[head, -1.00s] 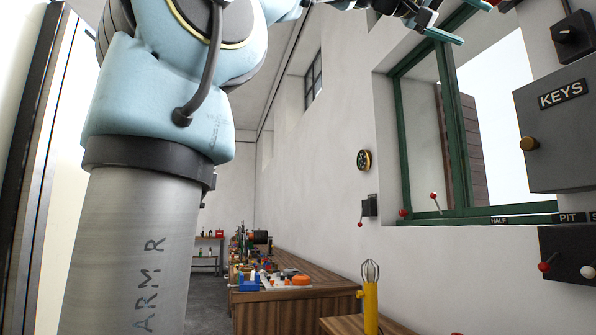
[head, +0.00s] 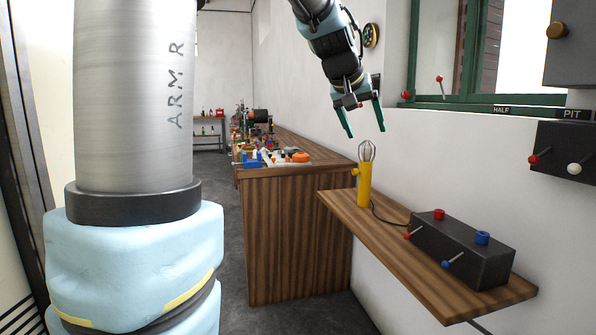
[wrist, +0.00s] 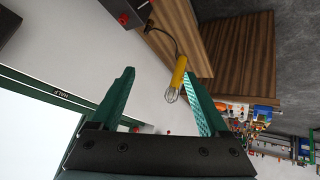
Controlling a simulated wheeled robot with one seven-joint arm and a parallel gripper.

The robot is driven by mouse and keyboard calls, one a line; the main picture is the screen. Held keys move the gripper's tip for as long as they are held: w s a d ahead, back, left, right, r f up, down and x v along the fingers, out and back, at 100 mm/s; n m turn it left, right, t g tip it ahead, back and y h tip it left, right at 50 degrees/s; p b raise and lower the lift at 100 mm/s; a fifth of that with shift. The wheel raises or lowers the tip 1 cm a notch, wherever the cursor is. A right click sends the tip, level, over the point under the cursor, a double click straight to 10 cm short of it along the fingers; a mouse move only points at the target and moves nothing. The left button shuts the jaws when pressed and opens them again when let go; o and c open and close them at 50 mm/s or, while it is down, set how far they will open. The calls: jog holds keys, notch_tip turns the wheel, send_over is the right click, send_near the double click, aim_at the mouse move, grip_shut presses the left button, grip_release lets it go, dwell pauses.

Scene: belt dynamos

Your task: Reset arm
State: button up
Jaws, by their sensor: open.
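My gripper (head: 362,118) hangs from the top of the head view with its two teal fingers spread wide and pointing down. Nothing is between the fingers. It is above and slightly left of a yellow-handled lamp with a wire cage (head: 364,178), which stands upright on a wooden shelf (head: 490,298). In the wrist view, the open fingers (wrist: 163,105) frame the lamp (wrist: 178,78), which is apart from them and farther off.
A black control box (head: 462,250) with red and blue knobs and levers sits on the shelf. A long wooden workbench (head: 295,235) carries colourful small items. A green-framed window (head: 480,98), a grey cabinet (head: 570,60) and a lever panel (head: 570,152) are on the right wall.

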jog(key=s+a+f+n+g+y+p, duration=0.1)
jog(key=s+a+f+g+y+p, duration=0.3)
jog(key=a+f, duration=0.9)
jog(key=s+a+f, duration=0.4)
jog(key=s+f, duration=0.1)
jog(key=s, duration=0.1)
jog(key=s+a+f+n+g+y, duration=0.1)
jog(key=s+a+f, duration=0.3)
jog(key=s+f, duration=0.2)
jog(key=shift+s+a, duration=0.35)
jog(key=shift+s, duration=0.45)
